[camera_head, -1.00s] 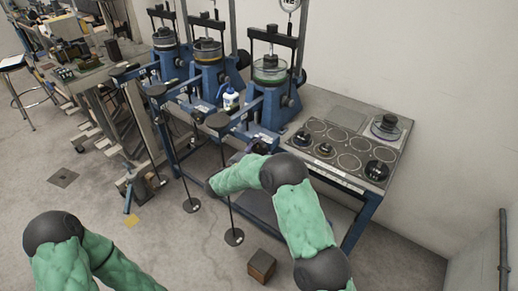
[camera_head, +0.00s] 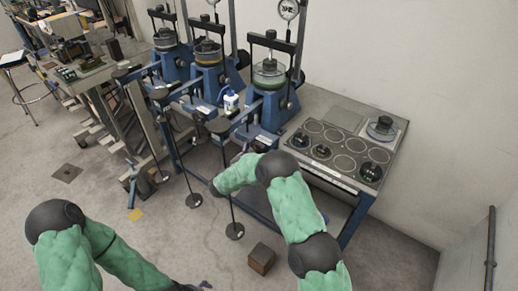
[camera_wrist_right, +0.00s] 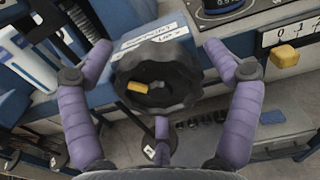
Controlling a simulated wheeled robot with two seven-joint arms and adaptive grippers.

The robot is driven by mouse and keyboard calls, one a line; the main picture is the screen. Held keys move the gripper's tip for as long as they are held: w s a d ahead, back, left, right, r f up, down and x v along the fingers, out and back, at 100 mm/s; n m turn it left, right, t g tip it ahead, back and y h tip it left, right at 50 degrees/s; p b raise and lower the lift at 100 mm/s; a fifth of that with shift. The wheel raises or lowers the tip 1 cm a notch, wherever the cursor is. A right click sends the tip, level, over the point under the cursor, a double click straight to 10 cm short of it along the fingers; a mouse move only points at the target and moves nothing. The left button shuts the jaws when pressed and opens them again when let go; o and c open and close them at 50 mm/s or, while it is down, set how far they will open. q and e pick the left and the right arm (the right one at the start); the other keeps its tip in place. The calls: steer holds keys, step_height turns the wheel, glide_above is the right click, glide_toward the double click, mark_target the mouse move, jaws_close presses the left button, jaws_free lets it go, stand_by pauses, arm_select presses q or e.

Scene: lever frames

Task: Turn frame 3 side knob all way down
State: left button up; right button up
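Three blue lever frames stand in a row in the head view; the nearest (camera_head: 268,104) is on the right. No frame number is readable. In the right wrist view a black scalloped knob (camera_wrist_right: 155,88) with a yellow mark faces the camera, beside a white label. My right gripper (camera_wrist_right: 160,56) is open, with its purple fingers spread to the left and right of the knob and another finger below it. I see no clear grip on it. In the head view my right arm mostly hides this hand. Only a bit of my left gripper (camera_head: 203,286) shows at the bottom edge.
A bench top (camera_head: 340,115) with round black items and marked circles lies right of the nearest frame. Hanging rods with round weights (camera_head: 234,231) stand low in front. A brown block (camera_head: 262,258) sits on the floor. A white bottle (camera_head: 231,100) stands between frames.

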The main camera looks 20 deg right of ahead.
steer(key=shift+s+a, duration=0.1)
steer(key=shift+a, duration=0.05)
steer(key=v, duration=0.6)
stand_by(0.4)
